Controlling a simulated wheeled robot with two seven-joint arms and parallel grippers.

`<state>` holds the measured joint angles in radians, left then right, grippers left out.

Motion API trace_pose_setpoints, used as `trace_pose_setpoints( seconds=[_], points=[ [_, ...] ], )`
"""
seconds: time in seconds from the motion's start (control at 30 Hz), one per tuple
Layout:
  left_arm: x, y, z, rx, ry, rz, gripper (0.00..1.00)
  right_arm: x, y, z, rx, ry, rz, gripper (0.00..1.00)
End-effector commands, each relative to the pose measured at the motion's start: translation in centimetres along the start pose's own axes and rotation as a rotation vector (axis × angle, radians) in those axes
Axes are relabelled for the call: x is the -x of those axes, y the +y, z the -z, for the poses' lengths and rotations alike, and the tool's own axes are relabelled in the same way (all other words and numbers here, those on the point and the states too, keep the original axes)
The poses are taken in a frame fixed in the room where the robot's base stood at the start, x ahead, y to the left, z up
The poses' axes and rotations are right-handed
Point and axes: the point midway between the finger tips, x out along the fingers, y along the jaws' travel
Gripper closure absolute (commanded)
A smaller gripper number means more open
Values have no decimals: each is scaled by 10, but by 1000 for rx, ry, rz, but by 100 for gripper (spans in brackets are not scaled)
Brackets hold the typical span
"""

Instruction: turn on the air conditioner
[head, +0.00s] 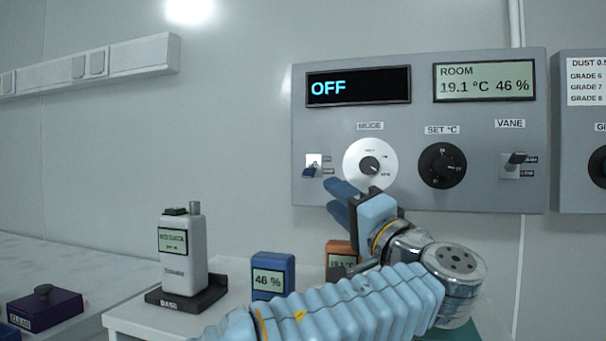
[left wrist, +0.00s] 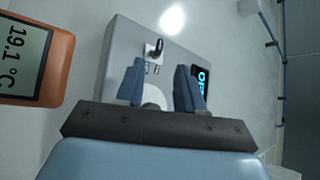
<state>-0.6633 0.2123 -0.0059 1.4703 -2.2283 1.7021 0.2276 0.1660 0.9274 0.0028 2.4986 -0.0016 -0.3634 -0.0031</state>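The air conditioner's grey control panel (head: 420,195) is on the wall. Its left display (head: 357,87) reads OFF; its right display (head: 485,82) reads ROOM 19.1 °C 46 %. A small toggle switch (head: 312,166) sits at the lower left, its lever pointing down; the switch also shows in the left wrist view (left wrist: 154,49). To its right are a white MODE dial (head: 370,164), a black SET °C dial (head: 442,166) and a VANE switch (head: 516,164). My left gripper (head: 337,201) is open and empty, below and right of the toggle; it also shows in the left wrist view (left wrist: 161,88). My right gripper is out of view.
Below the panel, a white counter holds a grey-white handheld device (head: 183,250) on a dark base, a blue 46 % meter (head: 273,276) and an orange thermometer (head: 341,257), partly hidden by my arm. Another panel (head: 580,188) is at right. A purple box (head: 45,309) lies at left.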

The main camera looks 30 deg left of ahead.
Motion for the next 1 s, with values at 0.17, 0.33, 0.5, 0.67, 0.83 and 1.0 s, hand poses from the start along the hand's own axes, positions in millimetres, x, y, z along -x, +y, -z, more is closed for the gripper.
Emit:
trace_pose_setpoints(
  seconds=[0.17, 0.33, 0.5, 0.67, 0.83, 1.0],
  points=[
    [-45, -2, 0, -1, -5, 1, 63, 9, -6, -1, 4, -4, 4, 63],
    [-78, -2, 0, -3, -3, 1, 63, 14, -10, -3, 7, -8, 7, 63],
    [-97, 0, 0, -3, -1, 0, 63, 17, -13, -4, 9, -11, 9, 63],
    [-102, 0, 0, -2, 0, -1, 63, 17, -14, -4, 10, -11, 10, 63],
    [-102, 1, 0, -2, 0, -1, 63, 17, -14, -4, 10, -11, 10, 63],
    [-102, 1, 0, -2, 0, -1, 84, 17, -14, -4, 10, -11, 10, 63]
  ],
)
